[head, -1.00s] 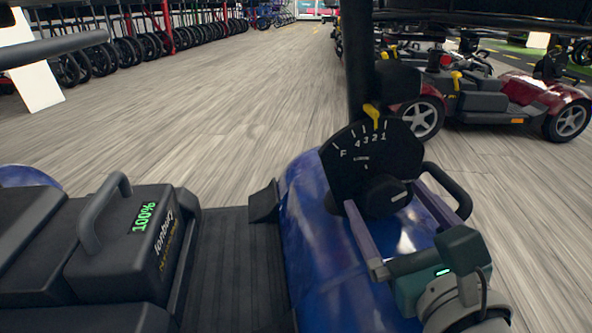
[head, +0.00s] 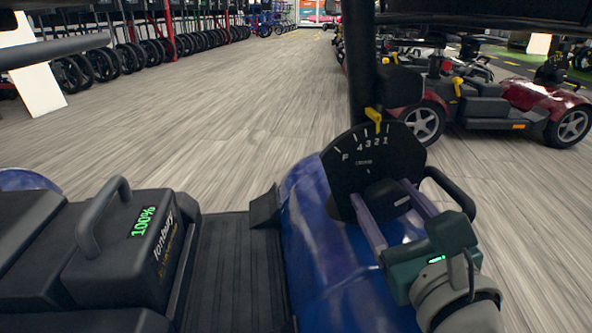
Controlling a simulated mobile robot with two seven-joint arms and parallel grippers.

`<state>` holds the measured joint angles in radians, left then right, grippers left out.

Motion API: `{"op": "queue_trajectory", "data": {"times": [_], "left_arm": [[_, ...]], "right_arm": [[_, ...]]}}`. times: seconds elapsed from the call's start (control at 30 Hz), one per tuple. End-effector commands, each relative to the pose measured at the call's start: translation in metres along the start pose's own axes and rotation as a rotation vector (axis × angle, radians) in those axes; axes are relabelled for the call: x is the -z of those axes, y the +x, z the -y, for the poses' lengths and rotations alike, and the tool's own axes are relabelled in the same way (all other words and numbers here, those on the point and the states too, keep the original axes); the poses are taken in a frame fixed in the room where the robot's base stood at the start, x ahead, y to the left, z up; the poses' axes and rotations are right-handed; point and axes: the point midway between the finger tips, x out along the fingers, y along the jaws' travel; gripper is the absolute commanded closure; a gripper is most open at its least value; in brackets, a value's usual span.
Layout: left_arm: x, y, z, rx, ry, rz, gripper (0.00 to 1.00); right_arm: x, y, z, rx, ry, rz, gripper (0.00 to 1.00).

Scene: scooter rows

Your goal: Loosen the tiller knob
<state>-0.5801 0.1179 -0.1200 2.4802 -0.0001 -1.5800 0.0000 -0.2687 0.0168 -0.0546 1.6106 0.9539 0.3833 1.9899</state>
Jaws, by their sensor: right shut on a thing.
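The tiller knob (head: 389,197) is a black block with a small pale mark. It sits at the lower part of a black dial plate (head: 350,185) marked F, 4, 3, 2, 1, on the blue front of a scooter (head: 318,245). My right gripper (head: 384,192) comes from the lower right. Its two purple-grey fingers lie on either side of the knob and are shut on it. The fingers cover the knob's sides. My left gripper is not in view.
A yellow lever (head: 373,115) stands at the dial's top, beside a black post (head: 361,70). A black loop handle (head: 452,190) is close right of my gripper. A battery box (head: 125,240) showing 100% is at left. Red scooters (head: 530,100) stand behind; the floor between rows is clear.

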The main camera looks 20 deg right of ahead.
Motion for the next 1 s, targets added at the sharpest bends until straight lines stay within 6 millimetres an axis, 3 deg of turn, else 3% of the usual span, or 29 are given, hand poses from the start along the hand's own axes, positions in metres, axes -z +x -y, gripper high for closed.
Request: {"op": "queue_trajectory", "data": {"times": [0.23, 0.57, 1.0], "left_arm": [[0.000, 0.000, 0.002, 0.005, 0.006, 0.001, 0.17], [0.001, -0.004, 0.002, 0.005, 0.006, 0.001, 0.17], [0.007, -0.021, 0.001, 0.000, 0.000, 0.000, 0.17]], "right_arm": [[0.000, 0.000, 0.000, 0.000, -0.001, 0.000, 0.88], [-0.001, 0.000, 0.000, 0.000, -0.060, 0.000, 0.88], [-0.002, 0.000, 0.000, -0.001, -0.404, -0.001, 0.88]]}}
